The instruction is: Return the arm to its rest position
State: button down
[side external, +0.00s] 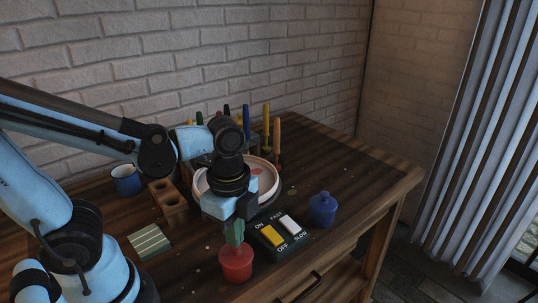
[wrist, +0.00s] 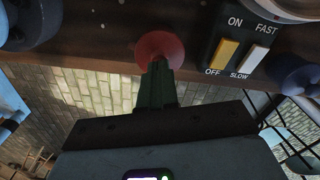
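My gripper (side external: 235,234) points down at the front of the table, with green fingers close together. Its fingertips are at the top of a red pot (side external: 236,263), and I cannot tell whether they touch or hold it. In the wrist view the green fingers (wrist: 158,68) reach toward the round red pot (wrist: 163,44). My arm stretches out from the left over the table. Anything between the fingertips is hidden.
Right of my gripper is a switch box (side external: 281,249) with yellow and white switches, then a blue lidded pot (side external: 322,210). Behind are a round pale plate (side external: 268,182) and upright colored handles (side external: 266,122). A wooden block (side external: 167,201), blue mug (side external: 126,181) and striped pad (side external: 149,242) are left.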

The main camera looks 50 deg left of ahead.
jog(key=shift+r, duration=3.45)
jog(key=shift+w+a+f+n, duration=0.15)
jog(key=shift+n, duration=0.25)
jog(key=w+a+f+n+t, duration=0.1)
jog(key=w+a+n+t, duration=0.4)
jog(key=n, duration=0.8)
jog(key=shift+w+f+t, duration=0.2)
jog(key=shift+f+t, duration=0.1)
jog(key=shift+t, duration=0.7)
